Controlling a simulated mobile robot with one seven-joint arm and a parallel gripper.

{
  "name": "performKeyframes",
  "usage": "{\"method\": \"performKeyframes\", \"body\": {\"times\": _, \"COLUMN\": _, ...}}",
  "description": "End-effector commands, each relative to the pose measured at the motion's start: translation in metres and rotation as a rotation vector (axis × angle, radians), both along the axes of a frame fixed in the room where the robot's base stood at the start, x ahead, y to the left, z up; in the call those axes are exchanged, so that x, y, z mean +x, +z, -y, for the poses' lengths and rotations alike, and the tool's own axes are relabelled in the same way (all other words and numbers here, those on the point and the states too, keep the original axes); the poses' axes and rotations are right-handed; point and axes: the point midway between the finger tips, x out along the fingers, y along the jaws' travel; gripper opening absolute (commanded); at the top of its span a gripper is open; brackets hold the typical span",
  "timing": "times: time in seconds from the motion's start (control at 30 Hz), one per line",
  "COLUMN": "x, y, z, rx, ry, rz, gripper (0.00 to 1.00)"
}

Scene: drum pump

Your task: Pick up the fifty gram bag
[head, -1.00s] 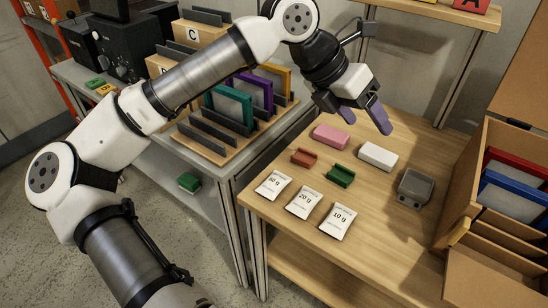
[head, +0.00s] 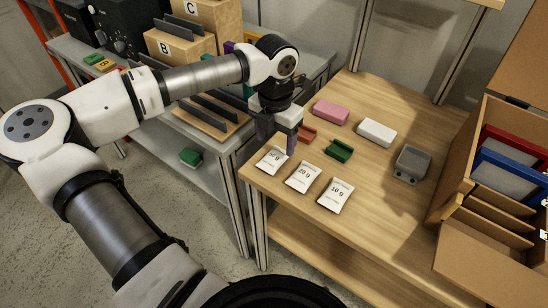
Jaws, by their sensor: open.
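Three white bags lie in a row near the front edge of the wooden table. The leftmost is the fifty gram bag (head: 272,160); its label is small and partly hard to read. Beside it lie the 20 g bag (head: 303,177) and the 10 g bag (head: 335,195). My gripper (head: 277,146) points down over the fifty gram bag, open, with one purple finger to the left of it and one to the right. I cannot tell whether the fingers touch the bag or the table. Nothing shows between the fingers.
A red-brown tray (head: 308,134) sits just behind my gripper, and a green tray (head: 339,151) is to its right. A pink block (head: 331,112), a white block (head: 377,132) and a grey box (head: 412,163) stand farther back. A cardboard box (head: 500,215) is at the right.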

Motion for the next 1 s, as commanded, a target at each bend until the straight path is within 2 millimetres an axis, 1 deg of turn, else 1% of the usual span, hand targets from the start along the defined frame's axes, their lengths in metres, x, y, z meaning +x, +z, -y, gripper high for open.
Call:
{"method": "performKeyframes", "body": {"times": 0.07, "x": -0.001, "y": -0.006, "z": -0.001, "rx": 0.0, "ry": 0.0, "rz": -0.002, "gripper": 0.67}}
{"method": "performKeyframes", "body": {"times": 0.23, "x": -0.003, "y": -0.032, "z": -0.003, "rx": -0.002, "ry": -0.002, "rz": -0.004, "gripper": 0.67}}
{"method": "performKeyframes", "body": {"times": 0.33, "x": -0.002, "y": -0.044, "z": -0.002, "rx": -0.002, "ry": -0.001, "rz": -0.001, "gripper": 0.67}}
{"method": "performKeyframes", "body": {"times": 0.43, "x": -0.002, "y": -0.05, "z": -0.002, "rx": -0.002, "ry": -0.001, "rz": -0.001, "gripper": 0.67}}
{"method": "performKeyframes", "body": {"times": 0.63, "x": -0.002, "y": -0.051, "z": -0.002, "rx": 0.0, "ry": -0.001, "rz": 0.0, "gripper": 0.67}}
{"method": "performKeyframes", "body": {"times": 0.67, "x": -0.002, "y": -0.051, "z": -0.002, "rx": 0.0, "ry": -0.001, "rz": 0.0, "gripper": 0.65}}
{"method": "performKeyframes", "body": {"times": 1.0, "x": -0.002, "y": -0.051, "z": -0.003, "rx": 0.0, "ry": -0.001, "rz": 0.0, "gripper": 0.2}}
